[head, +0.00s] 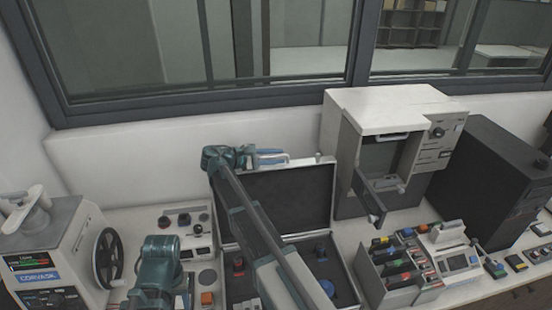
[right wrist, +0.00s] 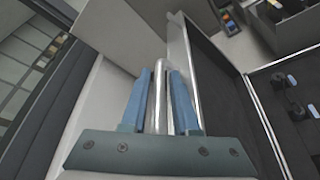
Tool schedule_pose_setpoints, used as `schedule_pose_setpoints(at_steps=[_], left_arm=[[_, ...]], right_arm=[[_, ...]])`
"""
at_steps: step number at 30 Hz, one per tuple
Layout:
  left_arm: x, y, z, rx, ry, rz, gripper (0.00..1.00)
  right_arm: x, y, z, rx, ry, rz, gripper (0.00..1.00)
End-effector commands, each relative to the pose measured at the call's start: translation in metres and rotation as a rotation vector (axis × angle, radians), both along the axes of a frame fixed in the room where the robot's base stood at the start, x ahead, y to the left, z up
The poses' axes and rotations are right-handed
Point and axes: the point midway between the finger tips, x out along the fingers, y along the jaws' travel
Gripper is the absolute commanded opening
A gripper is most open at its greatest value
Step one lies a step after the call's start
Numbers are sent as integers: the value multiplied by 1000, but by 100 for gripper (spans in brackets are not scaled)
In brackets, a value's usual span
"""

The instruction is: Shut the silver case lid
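The silver case (head: 345,262) stands open on the bench, its dark-lined lid (head: 290,198) upright at the back. The lid's dark inside also fills the right of the right wrist view (right wrist: 222,85). My right gripper (head: 272,157) is at the lid's upper left edge, its arm crossing in front of the case. In the right wrist view its two blue fingers (right wrist: 162,95) stand a little apart beside the lid's silver rim, with a narrow silver strip between them. I cannot tell whether they press on it. My left arm shows at lower left; its gripper is not visible.
A grey press with a black handwheel (head: 108,258) stands at left. A beige cabinet (head: 400,112) with an open door is right of the lid, beside a black box (head: 490,180). A tray of coloured items (head: 395,262) sits close right of the case. A wall and window are behind.

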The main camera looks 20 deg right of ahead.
Motion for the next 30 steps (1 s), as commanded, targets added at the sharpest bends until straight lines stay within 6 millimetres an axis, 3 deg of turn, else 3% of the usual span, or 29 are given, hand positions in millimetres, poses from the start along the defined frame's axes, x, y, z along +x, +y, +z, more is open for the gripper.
schedule_pose_setpoints(at_steps=[5,10,11,30], left_arm=[[0,0,0,0,0,0,50],[0,0,0,0,0,0,50],[0,0,0,0,0,0,50],[0,0,0,0,0,0,50]], right_arm=[[0,0,0,0,0,0,28],[0,0,0,0,0,0,2],[0,0,0,0,0,0,0],[0,0,0,1,0,-1,0]])
